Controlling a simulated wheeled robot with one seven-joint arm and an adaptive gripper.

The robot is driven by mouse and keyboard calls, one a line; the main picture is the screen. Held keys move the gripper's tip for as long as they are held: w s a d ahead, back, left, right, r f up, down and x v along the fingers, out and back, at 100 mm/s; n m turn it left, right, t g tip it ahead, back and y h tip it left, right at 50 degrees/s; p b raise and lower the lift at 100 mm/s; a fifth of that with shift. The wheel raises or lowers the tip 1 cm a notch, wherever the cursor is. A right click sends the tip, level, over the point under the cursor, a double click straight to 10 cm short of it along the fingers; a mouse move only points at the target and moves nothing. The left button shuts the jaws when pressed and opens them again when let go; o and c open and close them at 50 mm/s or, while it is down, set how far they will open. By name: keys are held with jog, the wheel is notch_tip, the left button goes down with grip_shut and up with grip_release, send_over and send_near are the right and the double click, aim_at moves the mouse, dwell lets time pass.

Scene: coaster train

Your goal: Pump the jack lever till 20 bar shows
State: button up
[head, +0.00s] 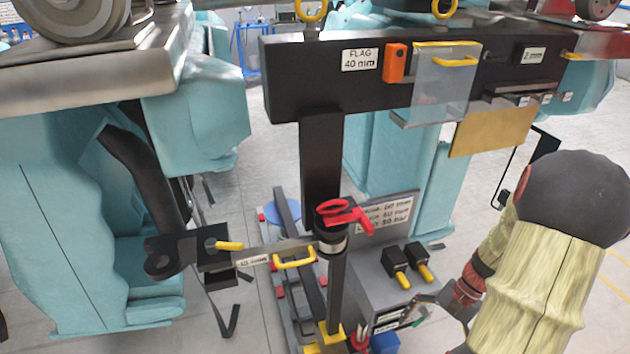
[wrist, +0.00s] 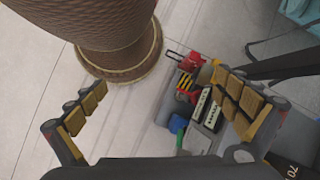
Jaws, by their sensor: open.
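My gripper (head: 432,308) is open and empty at the lower right of the head view, beside the grey cabinet (head: 380,282). In the wrist view its two padded fingers stand wide apart (wrist: 165,112), with floor and a group of small parts beyond them. A dark upright post (head: 337,285) with a red-handled clamp (head: 345,217) stands left of the gripper, apart from it. Its yellow foot (head: 328,338) is at the bottom edge. I cannot tell which part is the jack lever. No pressure reading is legible.
Two black blocks with yellow handles (head: 402,278) sit on the cabinet. A yellow-handled bar (head: 294,258) reaches the post from the left. A black beam (head: 330,85) with a clear panel (head: 445,85) hangs above. The wrist view shows a red part (wrist: 191,62) and a blue part (wrist: 177,124).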

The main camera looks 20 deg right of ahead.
jog(key=w+a+r+n+h, duration=0.2)
jog(key=a+r+n, duration=0.1)
jog(key=r, duration=0.4)
jog(key=w+a+r+n+h+p, duration=0.1)
jog(key=a+r+n+h, duration=0.2)
jog(key=a+r, duration=0.2)
notch_tip(320, 180, up, 4)
jog(key=shift+w+a+f+n+t+p, duration=0.2)
jog(key=shift+w+f+n+t+p, duration=0.1)
jog(key=shift+w, duration=0.1)
jog(key=a+r+n+t, duration=0.2)
jog(key=a+r, duration=0.3)
jog(key=a+r+n+t+p, duration=0.1)
jog(key=a+r+n, duration=0.1)
jog(key=a+r, duration=0.3)
jog(key=a+r+n+t+h+p, duration=0.1)
jog(key=a+r+n+t, duration=0.1)
jog(key=a+r, duration=0.3)
jog(key=shift+w+a+r+n+t, duration=0.15)
jog(key=shift+a+r+n, duration=0.1)
jog(key=shift+r, duration=0.15)
jog(key=shift+s+a+r+n+t, duration=0.1)
jog(key=shift+r+n+t, duration=0.05)
jog(key=shift+r+n, duration=0.15)
jog(key=shift+w+a, duration=0.15)
jog(key=shift+a, duration=0.1)
jog(key=shift+c, duration=3.2)
